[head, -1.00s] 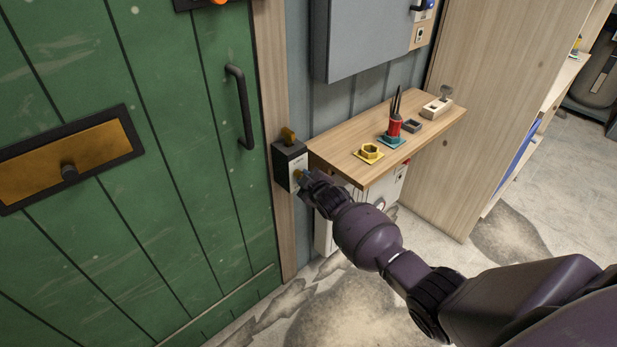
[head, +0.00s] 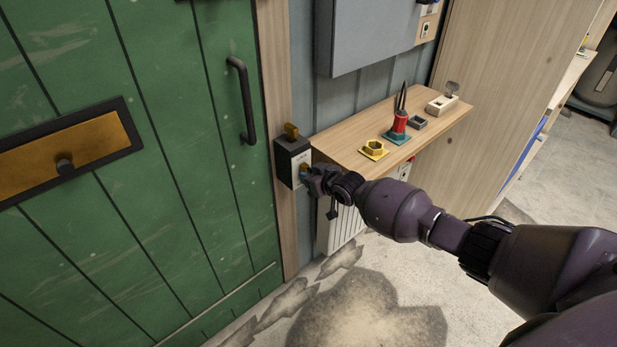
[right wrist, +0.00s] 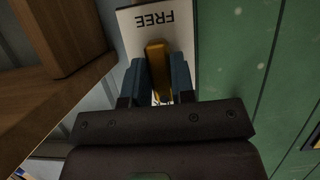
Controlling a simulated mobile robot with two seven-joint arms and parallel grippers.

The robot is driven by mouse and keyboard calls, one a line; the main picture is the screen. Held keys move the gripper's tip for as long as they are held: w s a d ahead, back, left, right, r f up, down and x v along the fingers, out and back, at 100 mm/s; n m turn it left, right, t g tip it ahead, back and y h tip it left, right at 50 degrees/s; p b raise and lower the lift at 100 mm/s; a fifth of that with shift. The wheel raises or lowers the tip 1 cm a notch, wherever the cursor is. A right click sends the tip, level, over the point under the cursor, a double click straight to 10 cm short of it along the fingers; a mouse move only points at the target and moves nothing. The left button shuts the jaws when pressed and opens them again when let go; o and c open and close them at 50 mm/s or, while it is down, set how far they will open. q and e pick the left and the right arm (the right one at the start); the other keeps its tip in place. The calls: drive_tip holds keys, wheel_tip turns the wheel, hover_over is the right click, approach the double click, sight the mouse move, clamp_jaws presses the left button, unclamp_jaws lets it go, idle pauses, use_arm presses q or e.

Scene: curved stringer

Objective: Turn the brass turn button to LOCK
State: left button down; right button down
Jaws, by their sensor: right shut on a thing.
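The brass turn button (right wrist: 156,62) sits on a white plate (right wrist: 183,20) marked FREE in the right wrist view. In the head view that plate (head: 301,166) is on a dark box (head: 282,165) on the door frame. My right gripper (head: 307,172) reaches the plate from the right. In the right wrist view my right gripper (right wrist: 160,80) has its two blue fingertips shut on the button, one on each side. No LOCK mark is readable, and the fingers cover part of the plate. My left gripper is out of view.
The green door (head: 190,200) with a black handle (head: 241,100) is to the left. A wooden shelf (head: 340,150) juts out close to the right of the box, above my forearm.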

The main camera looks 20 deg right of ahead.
idle(0.5)
drive_tip(key=c, duration=1)
unclamp_jaws()
drive_tip(key=shift+o, duration=0.2)
drive_tip(key=shift+r, duration=0.1)
drive_tip(key=p+v, duration=0.3)
drive_tip(key=v, duration=0.7)
drive_tip(key=shift+s, duration=0.3)
drive_tip(key=shift+d+r, duration=0.1)
